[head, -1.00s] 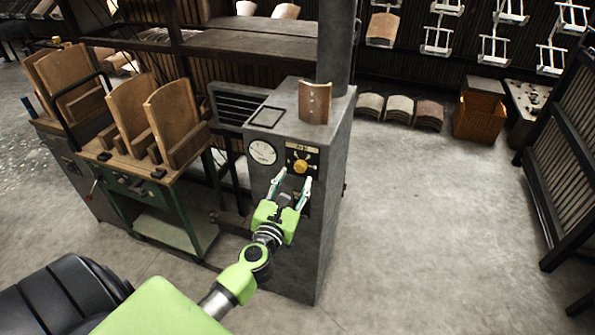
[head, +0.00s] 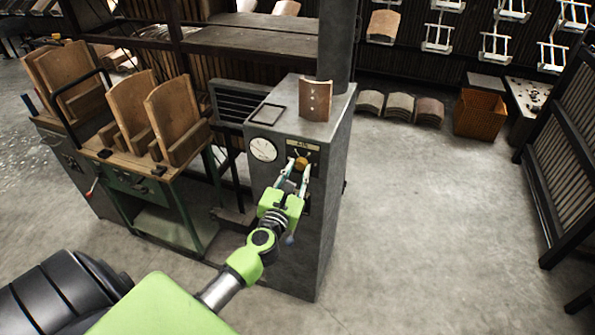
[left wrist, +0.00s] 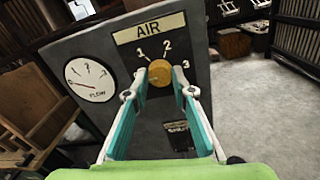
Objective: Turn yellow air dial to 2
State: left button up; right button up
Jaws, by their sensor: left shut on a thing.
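The yellow air dial (head: 301,162) is on the front of a grey machine cabinet (head: 326,210). In the left wrist view the dial (left wrist: 159,74) sits below a cream AIR label (left wrist: 149,28), with the marks 1, 2 and 3 around its upper side. My left gripper (head: 298,167) is shut on the dial, one finger on each side, as the left wrist view also shows (left wrist: 160,84). I cannot tell for sure which number the dial points to. My right gripper is not in view.
A round FLOW gauge (head: 263,150) is left of the dial. A curved wooden piece (head: 315,100) stands on the cabinet top. A green workbench (head: 150,190) with wooden chair parts is at the left. The floor (head: 430,230) to the right is open.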

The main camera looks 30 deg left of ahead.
pick_arm(q)
jog(key=shift+m+p, duration=0.45)
jog(key=shift+m, duration=0.75)
jog(key=m+p, duration=0.1)
jog(key=m, duration=0.2)
jog(key=shift+m, duration=0.3)
jog(key=m, duration=0.3)
jog(key=shift+m+t+p, duration=0.3)
jog(key=shift+m+p, duration=0.1)
jog(key=m, duration=0.3)
jog(key=shift+m+p, duration=0.4)
jog(key=m+h+p, duration=0.1)
jog(key=m, duration=0.5)
jog(key=shift+m+p, duration=0.3)
jog(key=shift+p, duration=0.1)
jog(key=shift+f+m+p, duration=0.15)
jog(key=shift+m+p, duration=0.45)
jog(key=shift+m, duration=1.6)
